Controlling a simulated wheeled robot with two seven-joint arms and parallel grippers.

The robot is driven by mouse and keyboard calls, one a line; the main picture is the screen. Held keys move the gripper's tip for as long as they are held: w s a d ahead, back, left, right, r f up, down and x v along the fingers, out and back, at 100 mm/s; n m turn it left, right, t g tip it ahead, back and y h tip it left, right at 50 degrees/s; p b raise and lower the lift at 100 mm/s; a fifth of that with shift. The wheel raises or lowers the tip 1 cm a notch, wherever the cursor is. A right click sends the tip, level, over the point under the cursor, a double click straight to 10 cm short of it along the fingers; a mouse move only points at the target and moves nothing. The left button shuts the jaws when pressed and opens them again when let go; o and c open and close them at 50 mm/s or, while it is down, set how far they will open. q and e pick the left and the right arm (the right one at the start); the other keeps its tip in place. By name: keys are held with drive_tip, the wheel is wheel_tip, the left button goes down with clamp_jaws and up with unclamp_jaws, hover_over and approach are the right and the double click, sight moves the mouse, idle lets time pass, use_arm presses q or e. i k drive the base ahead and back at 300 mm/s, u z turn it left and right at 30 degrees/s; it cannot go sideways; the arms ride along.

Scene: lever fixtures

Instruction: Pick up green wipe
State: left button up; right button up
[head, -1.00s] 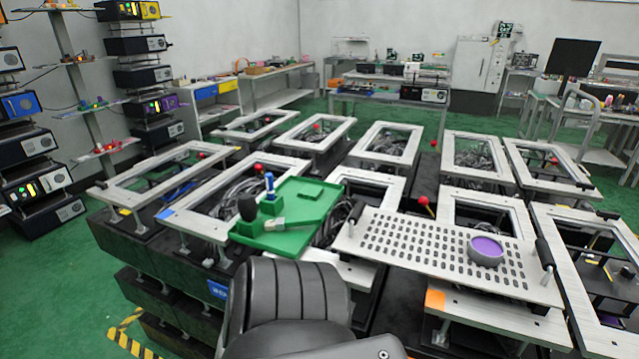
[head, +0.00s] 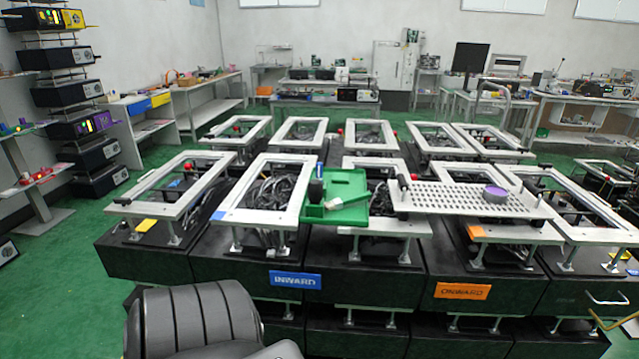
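A green tray (head: 349,185) sits on the metal frames near the middle of the head view. A slightly darker green flat patch shows on it in the earlier frame; I cannot tell whether it is the green wipe. A black-handled tool (head: 316,190) stands upright at the tray's left side, with a blue handle beside it. A small brush-like item (head: 333,204) lies at the tray's front.
A perforated metal plate (head: 440,199) with a purple-topped round container (head: 496,194) lies right of the tray. Black cabinets carry a blue INWARD sign (head: 295,280) and an orange ONWARD sign (head: 463,291). Green floor (head: 60,290) is open at left.

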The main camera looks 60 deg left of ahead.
sight(337, 178)
drive_tip(key=u, duration=1.3)
